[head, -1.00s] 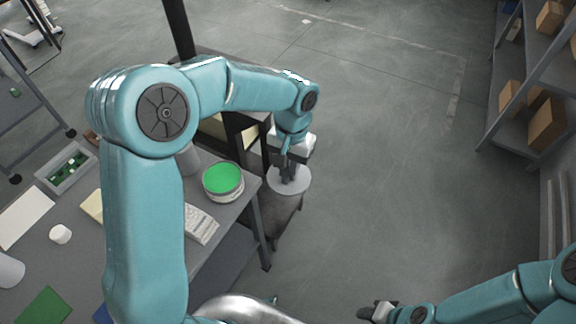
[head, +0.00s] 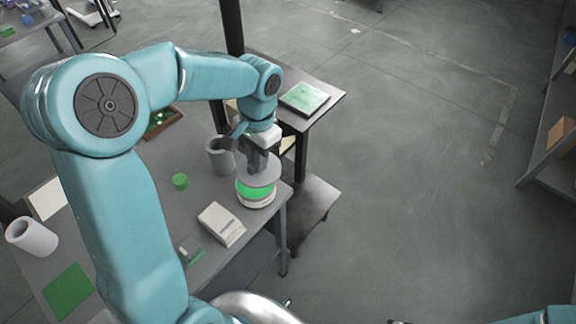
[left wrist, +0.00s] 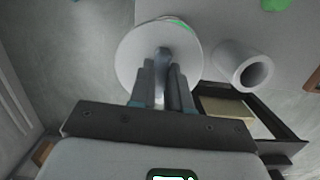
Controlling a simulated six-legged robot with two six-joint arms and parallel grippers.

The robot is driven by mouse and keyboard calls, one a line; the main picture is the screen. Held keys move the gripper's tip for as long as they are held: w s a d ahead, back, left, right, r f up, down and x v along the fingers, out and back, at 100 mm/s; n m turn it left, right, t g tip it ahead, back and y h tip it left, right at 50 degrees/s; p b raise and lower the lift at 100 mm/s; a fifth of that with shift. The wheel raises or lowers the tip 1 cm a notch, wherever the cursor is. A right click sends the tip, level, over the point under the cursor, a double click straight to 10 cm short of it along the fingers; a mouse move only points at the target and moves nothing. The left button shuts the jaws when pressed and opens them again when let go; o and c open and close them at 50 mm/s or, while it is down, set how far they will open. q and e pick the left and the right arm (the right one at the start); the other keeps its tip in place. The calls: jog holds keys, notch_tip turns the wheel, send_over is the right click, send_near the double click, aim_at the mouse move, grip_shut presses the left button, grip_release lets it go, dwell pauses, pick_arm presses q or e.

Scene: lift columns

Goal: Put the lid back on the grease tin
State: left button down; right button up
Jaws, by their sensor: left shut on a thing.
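My left gripper (head: 261,160) is shut on the knob of the grey round lid (head: 259,174). The lid hides the back of the tin. In the left wrist view, the two fingers (left wrist: 162,82) grip the knob, and the lid (left wrist: 135,62) covers nearly all of the tin, whose edge (left wrist: 182,20) shows past it. Whether the lid touches the rim, I cannot tell. Only a dark tip of my right gripper (head: 398,321) shows at the bottom edge.
The tin stands near the right edge of the grey table (head: 205,262). A white box (head: 221,224) lies in front-left.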

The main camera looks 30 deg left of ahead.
aim_at(253, 171)
pick_arm(q)
jog(key=shift+s+a+r, duration=0.15)
jog(key=shift+a+r, duration=0.05)
jog(key=shift+a, duration=0.5)
jog(key=shift+w+a+f+n, duration=0.2)
jog(key=shift+a+f+n, duration=0.05)
jog(key=shift+n, duration=0.05)
jog(key=shift+w+f, duration=0.15)
jog(key=shift+f, duration=0.1)
jog(key=shift+s+d+f+b, duration=0.1)
jog(key=shift+s+f+b, duration=0.25)
jog(key=shift+b, duration=0.35)
jog(key=f+b, duration=0.3)
jog(key=f, duration=0.1)
jog(key=shift+w, duration=0.25)
jog(key=shift+s+f+b, duration=0.2)
jog(key=shift+f+b, duration=0.15)
jog(key=shift+f, duration=0.05)
jog(key=shift+w+f, duration=0.2)
pick_arm(e)
jog(key=f, duration=0.5)
jog(key=shift+w+f, duration=0.1)
jog(key=shift+w, duration=0.15)
pick_arm(q)
jog(key=shift+s+r, duration=0.15)
